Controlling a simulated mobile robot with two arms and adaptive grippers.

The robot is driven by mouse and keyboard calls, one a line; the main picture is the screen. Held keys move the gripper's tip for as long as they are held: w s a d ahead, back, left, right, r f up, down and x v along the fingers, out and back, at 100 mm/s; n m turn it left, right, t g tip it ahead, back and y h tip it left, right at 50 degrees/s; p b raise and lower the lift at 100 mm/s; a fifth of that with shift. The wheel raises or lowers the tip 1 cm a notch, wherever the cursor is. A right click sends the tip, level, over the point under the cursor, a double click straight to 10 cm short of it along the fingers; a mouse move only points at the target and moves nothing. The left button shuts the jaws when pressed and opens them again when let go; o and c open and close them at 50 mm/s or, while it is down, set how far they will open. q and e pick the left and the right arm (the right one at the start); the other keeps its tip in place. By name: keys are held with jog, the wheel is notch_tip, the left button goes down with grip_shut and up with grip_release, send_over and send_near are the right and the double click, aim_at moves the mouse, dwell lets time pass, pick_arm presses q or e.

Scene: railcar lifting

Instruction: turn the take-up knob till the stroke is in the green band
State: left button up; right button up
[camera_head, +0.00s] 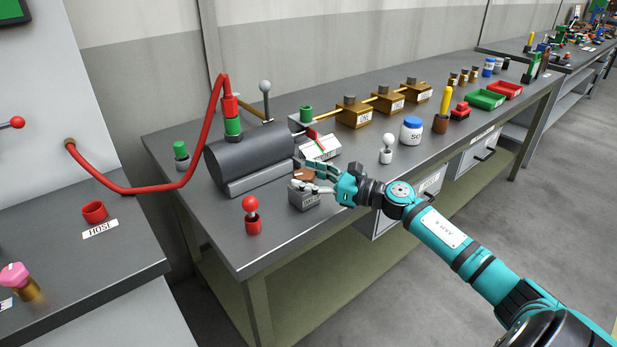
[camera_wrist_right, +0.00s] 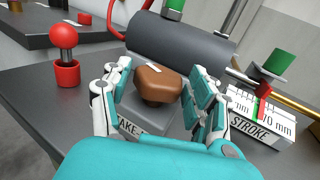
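The take-up knob (camera_wrist_right: 158,84) is brown and lobed. It sits on a grey block labelled TAKE- (camera_wrist_right: 143,120); the rest of the label is hidden. My right gripper (camera_wrist_right: 162,82) is open, with a finger on each side of the knob; I cannot make out firm contact. In the head view my right gripper (camera_head: 297,174) reaches in from the right over the knob (camera_head: 304,174) and block (camera_head: 305,197). The white stroke gauge (camera_wrist_right: 262,122) carries a red pointer (camera_wrist_right: 264,89) and a small green mark beneath it; their exact alignment is unclear. My left gripper is out of view.
A dark grey cylinder (camera_head: 250,155) with a red hose (camera_head: 150,189) stands behind the knob. A red ball-topped pin in a red cup (camera_head: 252,220) is left of the block. A white ball-topped piece (camera_head: 387,150) and blue-lidded jar (camera_head: 411,131) stand right.

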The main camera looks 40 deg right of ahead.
jog(key=shift+o, duration=0.6)
jog(key=shift+s+d, duration=0.1)
jog(key=shift+s, duration=0.15)
jog(key=v, duration=1.1)
jog(key=shift+s+d, duration=0.2)
